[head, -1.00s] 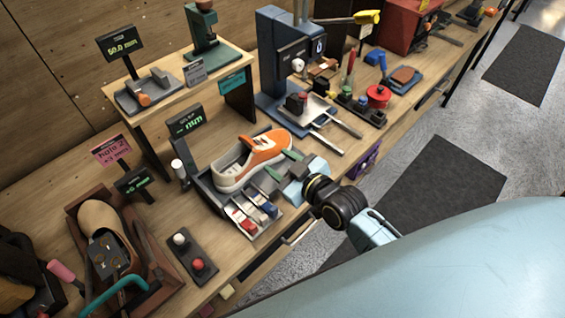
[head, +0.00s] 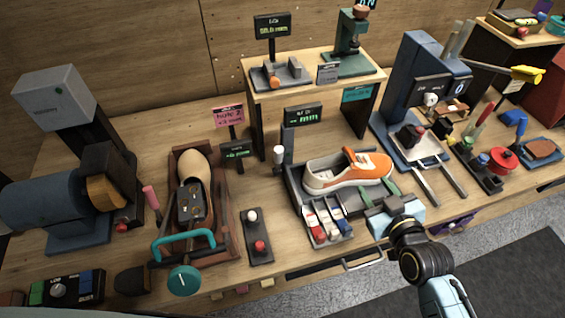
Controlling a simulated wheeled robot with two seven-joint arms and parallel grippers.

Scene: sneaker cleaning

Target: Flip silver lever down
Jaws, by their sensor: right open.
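I cannot tell for sure which part is the silver lever. A short upright post with a pale silver-white knob (head: 278,155) stands at the left side of the dark sneaker fixture (head: 296,185). My right gripper (head: 388,207) is open at the fixture's front right corner, beside a green piece (head: 391,194). It is well to the right of the silver-white knob. Its fingertips are small and partly hidden, and contact is unclear. My left gripper is out of view.
Small red, white and blue blocks (head: 325,219) sit before the sneaker. A dark plate with white and red knobs (head: 257,236) lies left of them. A shoe-last stand with a teal handle (head: 185,243) is further left. A blue press (head: 410,95) stands right.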

